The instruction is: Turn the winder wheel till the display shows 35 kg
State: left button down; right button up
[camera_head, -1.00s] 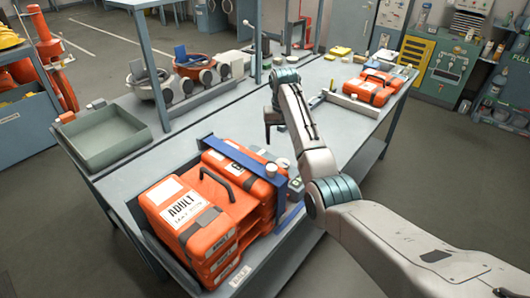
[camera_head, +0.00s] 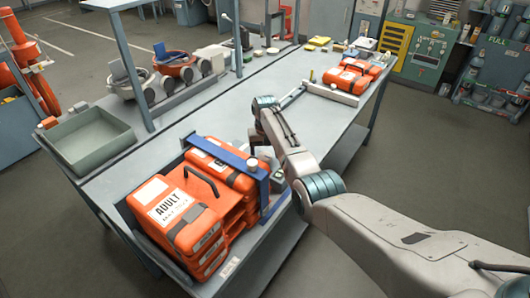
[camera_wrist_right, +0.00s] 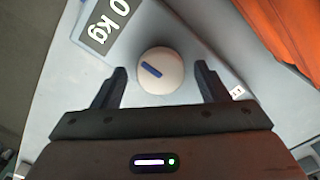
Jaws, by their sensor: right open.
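In the right wrist view the winder wheel (camera_wrist_right: 168,84) is a round whitish knob with a short blue mark, tilted across its top. The dark display (camera_wrist_right: 108,22) lies just beyond it, upper left. It reads "0 kg" where visible; the frame edge may cut off other digits. My right gripper (camera_wrist_right: 161,67) is open, one finger on each side of the wheel, with gaps showing. In the head view my right arm reaches to the blue bar (camera_head: 222,155) of the strapped stack, and its fingers are mostly hidden. My left gripper is not in view.
Orange cases labelled "ADULT" (camera_head: 165,207) are stacked at the near bench end; an orange surface (camera_wrist_right: 285,30) shows close to the right finger. A grey-green tray (camera_head: 90,140) stands left. More orange cases (camera_head: 352,78) lie at the far right. The middle of the bench is clear.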

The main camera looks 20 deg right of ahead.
jog(key=shift+c, duration=0.8)
jog(key=shift+a, duration=0.1)
jog(key=c, duration=0.8)
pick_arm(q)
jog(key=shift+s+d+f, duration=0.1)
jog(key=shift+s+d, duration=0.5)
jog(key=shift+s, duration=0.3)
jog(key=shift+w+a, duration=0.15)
